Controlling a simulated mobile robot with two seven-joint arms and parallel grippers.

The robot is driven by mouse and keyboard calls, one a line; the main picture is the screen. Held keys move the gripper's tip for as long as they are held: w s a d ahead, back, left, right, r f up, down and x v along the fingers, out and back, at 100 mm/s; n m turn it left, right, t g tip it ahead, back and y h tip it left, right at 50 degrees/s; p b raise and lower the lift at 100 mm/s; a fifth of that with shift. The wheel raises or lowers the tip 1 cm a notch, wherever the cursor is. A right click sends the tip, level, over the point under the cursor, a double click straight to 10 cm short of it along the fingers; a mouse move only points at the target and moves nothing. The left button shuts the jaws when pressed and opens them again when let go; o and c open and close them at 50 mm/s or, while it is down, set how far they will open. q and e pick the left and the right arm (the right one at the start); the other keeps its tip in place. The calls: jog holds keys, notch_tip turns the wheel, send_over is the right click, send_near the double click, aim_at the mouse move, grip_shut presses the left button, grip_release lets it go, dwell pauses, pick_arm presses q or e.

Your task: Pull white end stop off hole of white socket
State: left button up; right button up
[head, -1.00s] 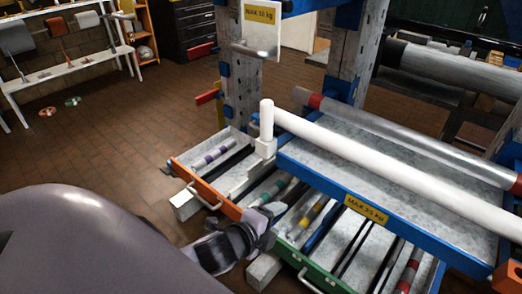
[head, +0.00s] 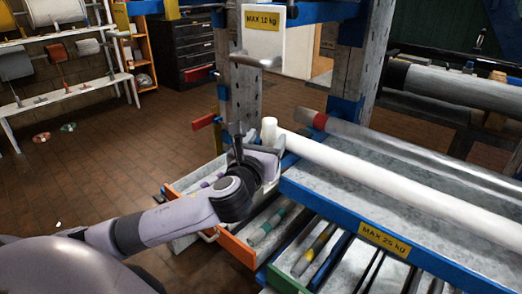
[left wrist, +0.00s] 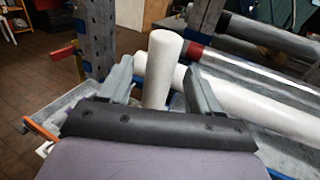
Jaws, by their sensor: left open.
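The white end stop (head: 269,128) is an upright white post at the left end of the long white roll on the rack shelf. Its upper part shows in the head view, with its lower part behind my gripper. My left gripper (head: 268,153) is at the post, below its top. In the left wrist view the end stop (left wrist: 161,65) stands between the two fingers of my left gripper (left wrist: 160,78), which are open with gaps on both sides. The white socket at the post's foot is hidden by my gripper in both views. My right gripper is not in view.
The white roll (head: 400,180) lies just right of the post, with a grey roll with a red band (head: 318,121) behind it. A white plate marked MAX 10 kg (head: 263,35) hangs above. Open drawers with rods (head: 245,245) are below.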

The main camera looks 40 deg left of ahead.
aim_at(269, 119)
pick_arm(q)
jog(key=shift+x, duration=1.45)
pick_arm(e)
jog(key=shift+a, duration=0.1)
pick_arm(q)
jog(key=c, duration=1.1)
jog(key=shift+r+p, duration=0.95)
jog(key=shift+p, duration=0.1)
notch_tip(269, 119, up, 3)
jog(key=p, duration=0.3)
jog(key=shift+r+p, duration=0.8)
jog(key=shift+p, duration=0.45)
jog(key=shift+r+p, duration=0.3)
jog(key=shift+p, duration=0.1)
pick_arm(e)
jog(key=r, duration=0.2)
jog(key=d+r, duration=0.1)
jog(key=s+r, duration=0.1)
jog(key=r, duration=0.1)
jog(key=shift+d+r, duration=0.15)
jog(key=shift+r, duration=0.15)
